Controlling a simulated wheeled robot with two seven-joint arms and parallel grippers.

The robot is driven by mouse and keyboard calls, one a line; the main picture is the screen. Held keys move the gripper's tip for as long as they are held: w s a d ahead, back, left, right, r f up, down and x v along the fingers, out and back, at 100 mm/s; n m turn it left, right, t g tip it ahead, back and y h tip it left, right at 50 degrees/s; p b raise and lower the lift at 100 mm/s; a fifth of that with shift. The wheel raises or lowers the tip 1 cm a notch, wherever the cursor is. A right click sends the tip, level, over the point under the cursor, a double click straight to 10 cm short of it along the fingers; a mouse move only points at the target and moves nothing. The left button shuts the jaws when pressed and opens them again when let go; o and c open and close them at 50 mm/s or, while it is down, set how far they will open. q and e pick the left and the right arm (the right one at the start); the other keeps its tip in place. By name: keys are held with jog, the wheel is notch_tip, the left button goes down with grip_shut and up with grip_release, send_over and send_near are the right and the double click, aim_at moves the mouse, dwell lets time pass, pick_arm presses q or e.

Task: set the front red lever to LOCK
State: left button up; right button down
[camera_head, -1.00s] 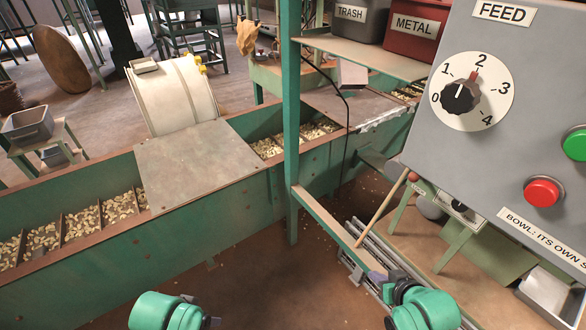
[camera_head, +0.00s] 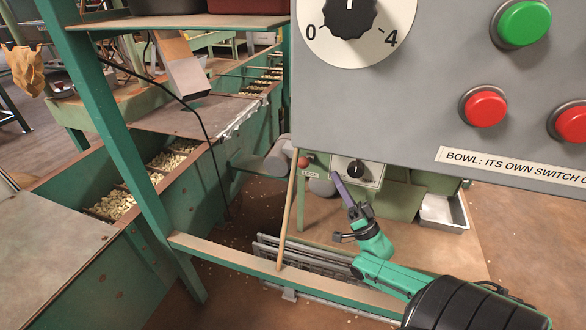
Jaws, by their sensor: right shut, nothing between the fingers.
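A small red knob (camera_head: 303,161), which looks like the end of the red lever, shows below the grey control panel at centre. A small pale label (camera_head: 308,173) sits just under it, too small to read. I cannot tell the lever's setting, and its shaft is not clear. My right gripper (camera_head: 338,182) is shut and empty, with its narrow purple-grey fingers pointing up and left. Its tips appear a little right of and below the red knob, apart from it in the picture. My left gripper is out of view.
The grey control panel (camera_head: 430,110) with dial and buttons fills the upper right. A wooden stick (camera_head: 287,215) leans beside the knob. A green frame post (camera_head: 110,140) and rail (camera_head: 250,262) stand left and below. A small box with a black dial (camera_head: 372,172) is behind my gripper.

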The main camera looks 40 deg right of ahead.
aim_at(307, 161)
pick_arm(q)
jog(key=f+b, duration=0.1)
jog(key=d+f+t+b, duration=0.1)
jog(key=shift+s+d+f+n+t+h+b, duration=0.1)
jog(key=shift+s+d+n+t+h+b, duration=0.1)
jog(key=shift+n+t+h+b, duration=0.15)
pick_arm(e)
jog(key=w+a+r, duration=0.3)
jog(key=w, duration=0.4)
jog(key=shift+r, duration=0.25)
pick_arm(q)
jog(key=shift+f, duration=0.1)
pick_arm(e)
jog(key=shift+f, duration=0.1)
